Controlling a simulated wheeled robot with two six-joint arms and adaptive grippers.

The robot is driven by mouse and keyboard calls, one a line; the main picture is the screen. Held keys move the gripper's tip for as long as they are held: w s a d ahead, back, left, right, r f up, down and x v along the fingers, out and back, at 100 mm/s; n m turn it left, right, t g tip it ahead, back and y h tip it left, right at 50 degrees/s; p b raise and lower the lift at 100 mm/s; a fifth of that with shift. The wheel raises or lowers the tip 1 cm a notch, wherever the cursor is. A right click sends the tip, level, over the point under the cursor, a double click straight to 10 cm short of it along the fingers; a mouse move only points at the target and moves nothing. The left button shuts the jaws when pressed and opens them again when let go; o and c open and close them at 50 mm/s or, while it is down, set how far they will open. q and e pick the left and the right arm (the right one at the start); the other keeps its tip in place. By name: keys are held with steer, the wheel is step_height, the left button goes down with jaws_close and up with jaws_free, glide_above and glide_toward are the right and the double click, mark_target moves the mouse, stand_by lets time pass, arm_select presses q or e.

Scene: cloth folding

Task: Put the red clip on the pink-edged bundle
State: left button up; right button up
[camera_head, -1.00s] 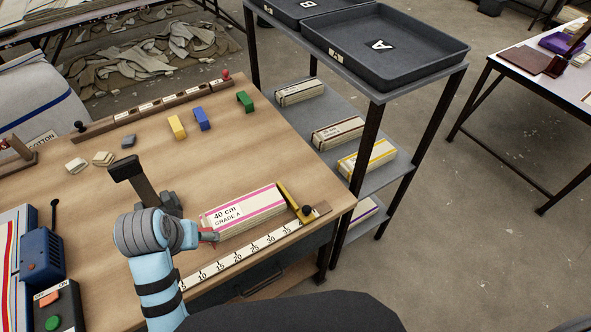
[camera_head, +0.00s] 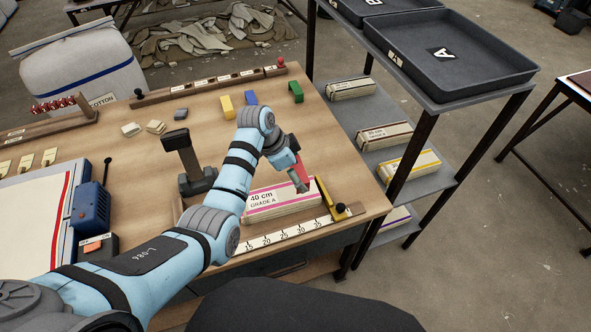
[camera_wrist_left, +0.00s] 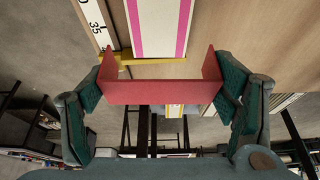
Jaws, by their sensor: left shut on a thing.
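The pink-edged bundle (camera_head: 268,205), marked 40 cm GRADE A, lies flat on the wooden table behind the white ruler. My left gripper (camera_head: 300,184) is shut on the red clip (camera_head: 304,171) and holds it above the bundle's right end, close to the yellow stop. In the left wrist view the U-shaped clip (camera_wrist_left: 160,92) spans between the two fingers (camera_wrist_left: 165,97), its open side toward the bundle (camera_wrist_left: 161,25). The clip looks apart from the bundle; the exact gap is hard to tell. My right gripper is out of view.
The yellow stop (camera_head: 327,198) stands at the bundle's right end, beside the ruler (camera_head: 290,232). A dark upright tool (camera_head: 187,165) stands left of the bundle. Yellow, blue and green blocks (camera_head: 296,92) lie farther back. A shelf with trays (camera_head: 450,55) stands at the right.

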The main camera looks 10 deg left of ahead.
mark_target(295, 191)
arm_select(q)
steer(key=shift+s+f+b, duration=0.1)
steer(key=shift+f+b, duration=0.2)
steer(key=shift+f, duration=0.15)
step_height(295, 191, down, 5)
steer(key=b, duration=0.5)
steer(key=shift+r, duration=0.15)
steer(key=shift+f+b, duration=0.9)
steer(key=shift+f, duration=0.95)
steer(key=o, duration=0.7)
steer(key=shift+r, duration=0.1)
